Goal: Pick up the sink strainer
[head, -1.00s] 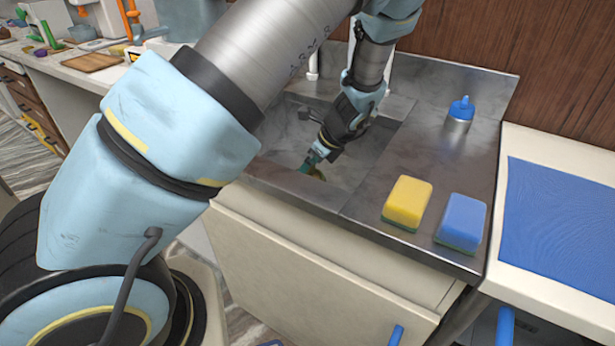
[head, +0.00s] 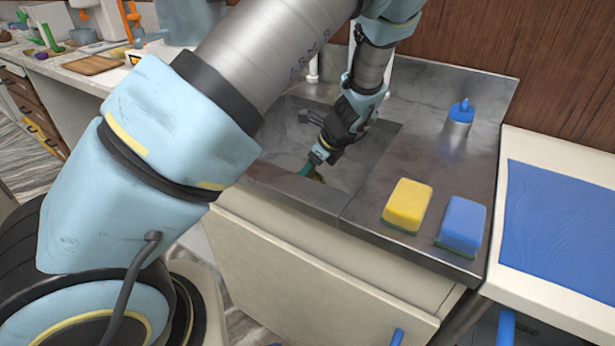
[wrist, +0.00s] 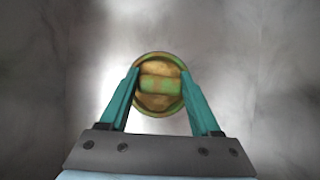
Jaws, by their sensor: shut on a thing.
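The sink strainer (wrist: 160,86) is a small round piece with a green rim and a brownish, green-marked middle. In the wrist view it sits between the teal fingers of my gripper (wrist: 160,88), which are shut on it. In the head view my gripper (head: 308,170) reaches down into the metal sink basin (head: 355,177), close to its front wall. The strainer shows there only as a small patch at the fingertips (head: 319,177), mostly hidden. Blurred grey basin surfaces surround it in the wrist view.
A yellow sponge (head: 408,203) and a blue sponge (head: 462,222) lie on the metal drainboard right of the basin. A blue-capped bottle (head: 460,115) stands behind them. A blue mat (head: 560,220) lies on the right counter.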

